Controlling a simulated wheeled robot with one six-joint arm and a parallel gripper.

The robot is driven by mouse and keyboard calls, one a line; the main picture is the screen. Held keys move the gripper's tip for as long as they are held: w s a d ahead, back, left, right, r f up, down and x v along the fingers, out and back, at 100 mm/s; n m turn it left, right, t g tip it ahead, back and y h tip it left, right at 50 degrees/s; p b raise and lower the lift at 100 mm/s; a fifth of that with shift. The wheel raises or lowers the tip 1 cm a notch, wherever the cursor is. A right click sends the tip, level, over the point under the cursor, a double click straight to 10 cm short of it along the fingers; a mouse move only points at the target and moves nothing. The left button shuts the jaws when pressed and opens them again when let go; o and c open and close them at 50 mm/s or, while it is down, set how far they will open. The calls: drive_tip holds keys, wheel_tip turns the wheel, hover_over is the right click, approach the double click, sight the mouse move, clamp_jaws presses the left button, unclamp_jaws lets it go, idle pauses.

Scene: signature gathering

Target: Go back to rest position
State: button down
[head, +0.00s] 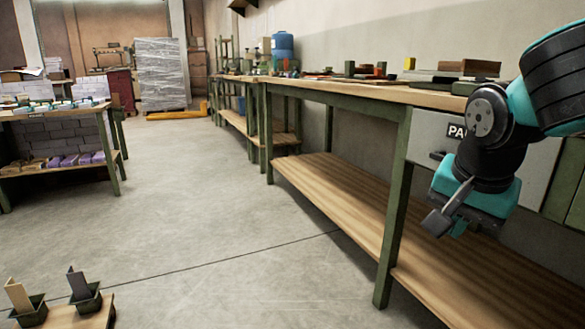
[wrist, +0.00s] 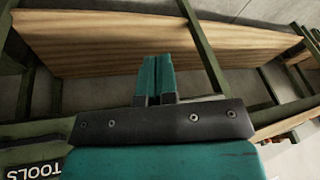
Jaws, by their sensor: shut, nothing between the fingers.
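My gripper (head: 460,229) is at the right of the head view, in front of the long workbench and below the level of its top. Its fingers point down. In the wrist view my gripper (wrist: 158,75) shows two teal fingers side by side, shut and with nothing between them. Behind them in that view is the workbench's wooden lower shelf (wrist: 160,40). No object is held.
The long workbench (head: 340,90) with green legs runs along the right wall, tools and blocks on top. Another table (head: 60,113) stands at the left. A small wooden stand (head: 75,318) with two holders is at the bottom left. The concrete floor (head: 200,200) between is clear.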

drive_tip(key=s+a+f+n+g+y+p, duration=0.1)
drive_tip(key=s+a+n+g+y, duration=0.15)
drive_tip(key=s+a+n, duration=0.45)
drive_tip(key=s+a+n+g+y+p, duration=0.1)
drive_tip(key=s+a+n+g+y, duration=0.15)
drive_tip(key=s+n, duration=0.7)
wheel_tip(320, 180, up, 36)
drive_tip(key=m+t+p, duration=0.1)
drive_tip(key=p, duration=3.5)
drive_tip(key=shift+d, duration=0.15)
drive_tip(key=shift+f, duration=0.15)
